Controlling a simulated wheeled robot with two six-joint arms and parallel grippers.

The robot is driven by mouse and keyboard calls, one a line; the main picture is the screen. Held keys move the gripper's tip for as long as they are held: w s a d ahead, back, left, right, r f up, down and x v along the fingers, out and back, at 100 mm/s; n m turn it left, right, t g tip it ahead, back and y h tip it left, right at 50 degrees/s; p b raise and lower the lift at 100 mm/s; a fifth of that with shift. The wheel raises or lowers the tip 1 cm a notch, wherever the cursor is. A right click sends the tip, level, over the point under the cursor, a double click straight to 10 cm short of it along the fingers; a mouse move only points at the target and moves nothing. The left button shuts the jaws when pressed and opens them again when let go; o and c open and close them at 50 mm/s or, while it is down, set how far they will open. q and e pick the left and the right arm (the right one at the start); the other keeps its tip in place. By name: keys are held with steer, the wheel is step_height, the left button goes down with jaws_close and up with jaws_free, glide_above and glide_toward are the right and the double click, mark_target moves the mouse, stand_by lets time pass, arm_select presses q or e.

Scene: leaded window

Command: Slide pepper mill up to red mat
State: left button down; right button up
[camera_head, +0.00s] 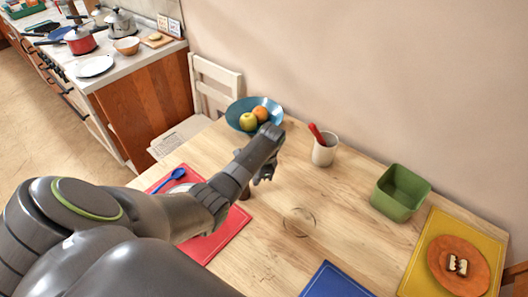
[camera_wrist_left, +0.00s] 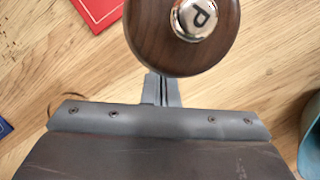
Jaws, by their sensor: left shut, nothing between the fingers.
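The pepper mill (camera_wrist_left: 150,40) shows from above in the left wrist view, with a dark brown round top and a shiny knob marked P. In the head view my arm hides most of it; a small dark brown part (camera_head: 245,193) shows beside the wrist. The red mat (camera_head: 222,240) lies under my left arm at the table's left; its corner (camera_wrist_left: 98,10) shows beyond the mill in the wrist view. My left gripper (camera_wrist_left: 162,88) is shut and empty, its fingertips right at the mill's near side. Whether they touch is unclear. It also shows in the head view (camera_head: 264,177).
A blue bowl (camera_head: 235,117) with fruit stands behind my left gripper. A white cup (camera_head: 325,152) with a red item and a green bin (camera_head: 402,190) stand to the right. A blue mat (camera_head: 335,282) and a yellow mat (camera_head: 431,225) lie nearer. The table's middle is mostly clear.

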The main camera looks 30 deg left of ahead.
arm_select(q)
steer(key=p+v, duration=0.4)
steer(key=v, duration=1)
steer(key=shift+r, duration=0.35)
steer(key=shift+d, duration=0.15)
